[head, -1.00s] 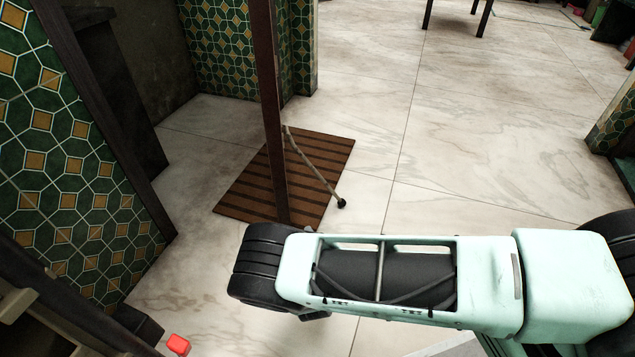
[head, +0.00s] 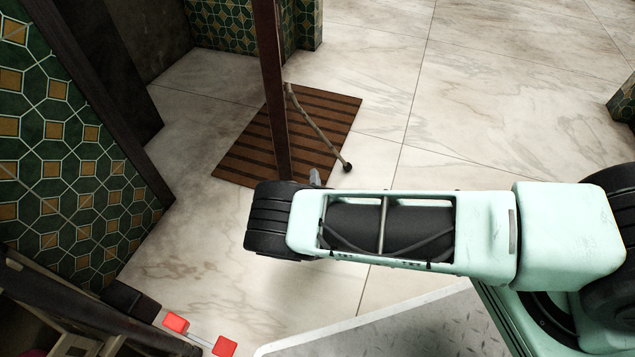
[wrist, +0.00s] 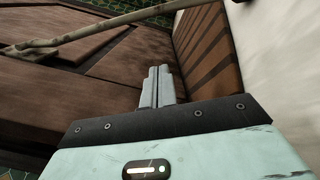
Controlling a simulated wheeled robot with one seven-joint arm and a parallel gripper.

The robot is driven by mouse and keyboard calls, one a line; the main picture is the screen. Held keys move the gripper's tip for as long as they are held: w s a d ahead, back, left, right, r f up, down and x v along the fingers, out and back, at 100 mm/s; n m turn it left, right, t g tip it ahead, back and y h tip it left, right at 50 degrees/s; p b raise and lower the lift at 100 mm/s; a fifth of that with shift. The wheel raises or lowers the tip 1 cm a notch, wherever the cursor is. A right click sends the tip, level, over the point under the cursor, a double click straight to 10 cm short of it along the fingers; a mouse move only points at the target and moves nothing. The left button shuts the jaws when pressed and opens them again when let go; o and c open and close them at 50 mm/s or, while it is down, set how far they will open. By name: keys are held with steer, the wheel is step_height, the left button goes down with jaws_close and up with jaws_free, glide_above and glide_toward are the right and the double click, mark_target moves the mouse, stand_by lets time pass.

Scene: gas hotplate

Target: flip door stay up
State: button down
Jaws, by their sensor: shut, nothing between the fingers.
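The door stay (head: 318,128) is a thin beige rod with a dark round tip. It is attached beside the narrow dark brown door (head: 273,90), which I see nearly edge-on, and slants down to the right. In the wrist view the stay (wrist: 110,27) crosses the top left in front of brown panelled wood. My gripper (wrist: 159,87) has its two grey fingers together and empty, below the stay in that picture and apart from it. In the head view only a grey bit of my gripper (head: 315,177) shows past my arm, near the stay's tip.
A brown striped mat (head: 240,160) lies on the pale marble floor around the door's foot. A green and orange tiled wall (head: 60,150) stands at left. Two red blocks (head: 176,323) show at lower left. The floor to the right of the mat is open.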

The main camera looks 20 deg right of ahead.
mark_target(322, 135)
steer(key=w+b, duration=0.1)
steer(key=w, duration=0.2)
steer(key=w+d+b, duration=0.1)
steer(key=w, duration=0.1)
steer(key=shift+w+f+b, duration=0.25)
steer(key=shift+w+b, duration=0.05)
steer(key=shift+w+d+r+b, duration=0.2)
steer(key=shift+d+r+b, duration=0.1)
steer(key=shift+d+r, duration=0.5)
steer(key=shift+w+d+r+b, duration=0.25)
steer(key=shift+d+r, duration=0.25)
steer(key=shift+d, duration=0.55)
